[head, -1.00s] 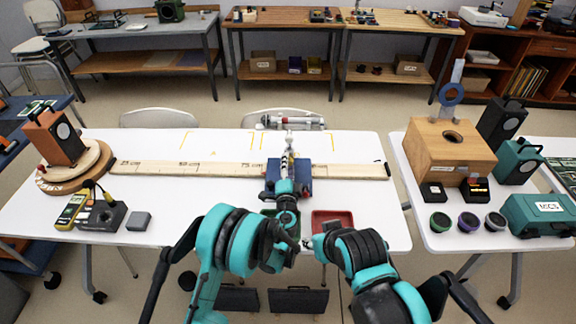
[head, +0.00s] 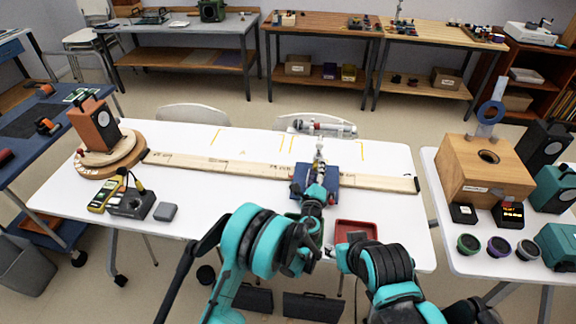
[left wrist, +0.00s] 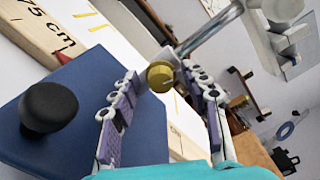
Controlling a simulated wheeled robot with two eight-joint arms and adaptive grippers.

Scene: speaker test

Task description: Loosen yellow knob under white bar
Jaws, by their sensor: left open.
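The yellow knob (left wrist: 160,76) sits at the lower end of a metal rod (left wrist: 212,30) in the left wrist view. My left gripper (left wrist: 158,88) is open, with its purple-padded fingers on either side of the knob; I cannot tell whether they touch it. A whitish bar-like part (left wrist: 290,45) is at the upper right, partly cut off. In the head view my left gripper (head: 317,178) is over the blue block (head: 300,183), where the knob is too small to make out. My right gripper (head: 332,250) is low near the red tray, its fingers unclear.
The blue block stands on a long wooden ruler (head: 230,167) on a white table (head: 225,200). A black knob (left wrist: 48,107) sits on the block. A red tray (head: 356,226) is at the front edge. A pale tube (head: 322,126) lies behind.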

